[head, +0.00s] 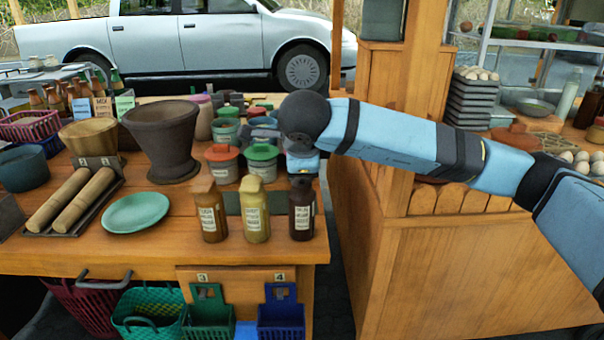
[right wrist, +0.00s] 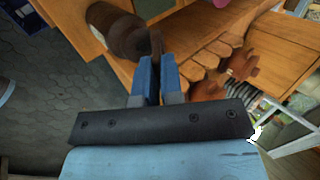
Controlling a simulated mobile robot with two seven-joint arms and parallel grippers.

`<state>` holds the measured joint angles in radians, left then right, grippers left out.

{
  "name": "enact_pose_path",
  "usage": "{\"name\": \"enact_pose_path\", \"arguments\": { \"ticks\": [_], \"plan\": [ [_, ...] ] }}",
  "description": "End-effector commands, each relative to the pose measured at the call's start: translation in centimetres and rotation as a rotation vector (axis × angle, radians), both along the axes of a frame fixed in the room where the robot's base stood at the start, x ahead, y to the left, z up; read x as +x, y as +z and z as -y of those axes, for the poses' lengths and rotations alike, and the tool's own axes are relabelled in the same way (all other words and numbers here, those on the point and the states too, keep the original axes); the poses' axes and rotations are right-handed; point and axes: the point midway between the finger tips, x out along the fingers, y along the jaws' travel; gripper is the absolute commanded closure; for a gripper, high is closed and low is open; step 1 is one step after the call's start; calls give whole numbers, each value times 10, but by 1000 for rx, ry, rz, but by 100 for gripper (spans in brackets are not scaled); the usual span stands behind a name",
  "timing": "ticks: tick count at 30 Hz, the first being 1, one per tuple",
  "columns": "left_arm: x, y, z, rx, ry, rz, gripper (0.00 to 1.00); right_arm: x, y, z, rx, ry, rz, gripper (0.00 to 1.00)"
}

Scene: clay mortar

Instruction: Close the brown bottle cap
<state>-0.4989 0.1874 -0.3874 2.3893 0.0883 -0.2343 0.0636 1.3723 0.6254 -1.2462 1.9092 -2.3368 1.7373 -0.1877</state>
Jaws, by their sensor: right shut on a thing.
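The dark brown bottle (head: 302,222) stands upright near the right front corner of the wooden table, with a pale label on its front. Its brown cap (head: 301,184) is at the top, just below my right gripper (head: 303,166). In the right wrist view, the blue fingers of my right gripper (right wrist: 157,62) are shut on a thin dark brown part of the cap (right wrist: 155,42). The bottle (right wrist: 105,17) shows beyond them there. The fingers hide part of the cap, and I cannot tell whether it is closed. My left gripper is not in view.
A mustard bottle (head: 255,218) and an orange-brown bottle (head: 209,218) stand left of the brown one. Lidded pots (head: 262,160) are behind. A green plate (head: 135,213) and a large mortar (head: 163,140) are further left. A wooden post (head: 405,110) rises at the right.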

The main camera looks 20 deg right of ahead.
Motion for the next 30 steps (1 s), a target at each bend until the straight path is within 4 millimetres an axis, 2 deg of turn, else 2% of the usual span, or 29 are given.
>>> {"name": "enact_pose_path", "arguments": {
  "ticks": [1,3,5,19,24,30],
  "plan": [
    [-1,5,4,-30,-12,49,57,-2,-7,0,-7,1,22,100],
    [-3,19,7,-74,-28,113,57,-3,-8,-1,-15,1,54,100],
    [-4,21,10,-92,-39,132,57,-5,-10,-2,-23,2,80,100],
    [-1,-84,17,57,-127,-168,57,-15,-24,-5,-91,1,314,100],
    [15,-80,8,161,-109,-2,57,-19,-30,-6,-123,2,424,100],
    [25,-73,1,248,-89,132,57,-23,-34,-7,-164,3,559,100]
  ]
}}
